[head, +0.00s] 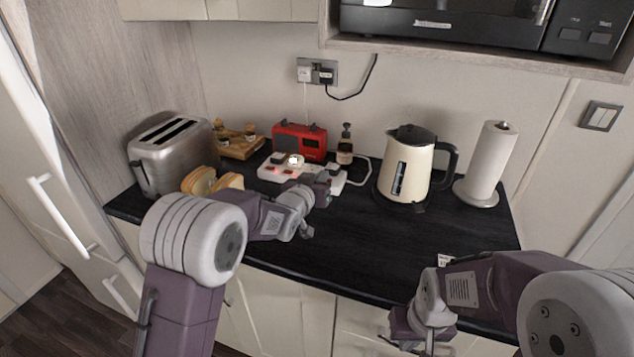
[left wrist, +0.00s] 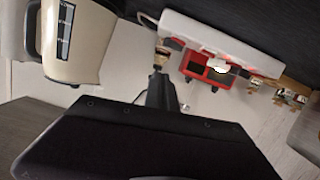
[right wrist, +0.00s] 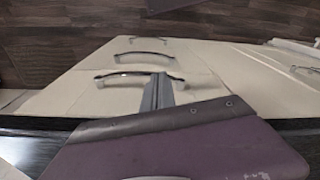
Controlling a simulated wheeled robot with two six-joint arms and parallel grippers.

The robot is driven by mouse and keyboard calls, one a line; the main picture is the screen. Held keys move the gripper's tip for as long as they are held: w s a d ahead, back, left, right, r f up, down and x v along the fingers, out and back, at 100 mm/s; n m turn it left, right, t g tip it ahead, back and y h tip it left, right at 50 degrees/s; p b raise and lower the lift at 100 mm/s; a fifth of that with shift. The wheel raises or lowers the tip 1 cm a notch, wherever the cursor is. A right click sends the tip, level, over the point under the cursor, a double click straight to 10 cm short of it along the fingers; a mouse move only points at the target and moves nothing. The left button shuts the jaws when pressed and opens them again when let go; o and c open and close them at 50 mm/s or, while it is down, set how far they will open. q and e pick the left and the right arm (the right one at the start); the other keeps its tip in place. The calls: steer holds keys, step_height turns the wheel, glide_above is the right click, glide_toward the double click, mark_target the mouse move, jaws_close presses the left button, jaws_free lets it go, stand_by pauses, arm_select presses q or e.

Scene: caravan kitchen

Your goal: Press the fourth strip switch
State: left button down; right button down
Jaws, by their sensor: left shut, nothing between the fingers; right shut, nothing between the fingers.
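The white power strip (head: 268,175) lies on the black worktop in front of the red radio, with reddish lit switches and plugs on it. It also shows in the left wrist view (left wrist: 225,44). My left gripper (head: 324,192) is shut and empty at the strip's right part, covering some of it. I cannot tell whether it touches the strip or which switch is the fourth. Its dark fingers show in the left wrist view (left wrist: 162,85), pointing toward the strip. My right gripper (head: 418,330) is shut and empty in front of the counter, away from the strip.
A silver toaster (head: 172,150) and bread slices (head: 205,182) stand left. A cream kettle (head: 405,170) and a paper roll (head: 490,160) stand right. The front-centre worktop (head: 365,245) is clear.

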arm_select(q)
steer(key=v, duration=0.3)
steer(key=shift+s+r, duration=0.15)
